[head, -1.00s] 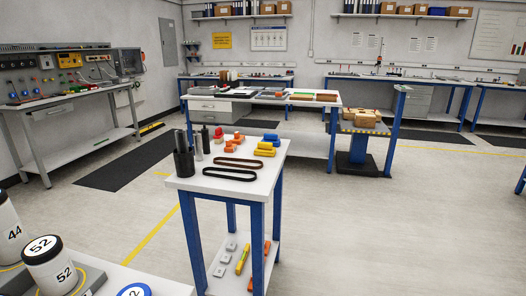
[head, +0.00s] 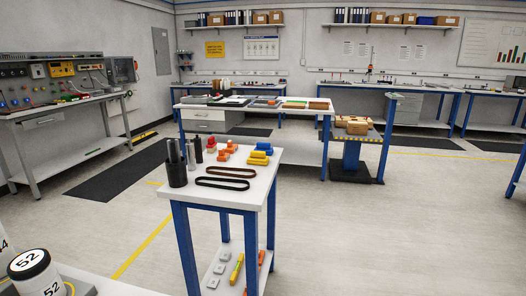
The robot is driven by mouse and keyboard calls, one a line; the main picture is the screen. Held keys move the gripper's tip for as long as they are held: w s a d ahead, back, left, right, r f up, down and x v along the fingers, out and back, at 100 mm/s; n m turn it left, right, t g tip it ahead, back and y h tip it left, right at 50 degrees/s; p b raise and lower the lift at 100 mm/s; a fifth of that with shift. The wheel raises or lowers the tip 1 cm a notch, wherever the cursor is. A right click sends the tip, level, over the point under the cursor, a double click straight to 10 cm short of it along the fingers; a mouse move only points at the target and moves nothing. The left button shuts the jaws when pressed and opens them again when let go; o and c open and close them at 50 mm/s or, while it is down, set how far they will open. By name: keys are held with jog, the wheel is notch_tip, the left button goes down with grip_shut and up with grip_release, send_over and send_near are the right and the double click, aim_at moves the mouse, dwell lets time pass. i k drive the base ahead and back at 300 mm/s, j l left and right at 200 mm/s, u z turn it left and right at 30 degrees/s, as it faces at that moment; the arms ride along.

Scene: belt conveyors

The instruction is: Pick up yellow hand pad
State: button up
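Two yellow blocks or pads (head: 258,158) lie near the right back edge of a small white-topped table (head: 221,198) with blue legs. A blue piece (head: 264,147) and another yellow piece (head: 261,152) lie right by them. A long yellow piece (head: 237,269) also lies on the table's lower shelf. I cannot tell for sure which yellow thing is the hand pad. My gripper is not in view.
A white canister marked 52 (head: 34,274) stands at the lower left. Open floor (head: 370,235) lies to the right.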

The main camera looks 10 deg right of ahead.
aim_at(259, 158)
jog(key=z, duration=2.1)
jog(key=u, duration=2.15)
jog(key=i+l+u, duration=0.2)
jog(key=i+l, duration=0.5)
jog(key=i+l+u, duration=0.15)
jog(key=i+l, duration=0.6)
jog(key=l, duration=0.1)
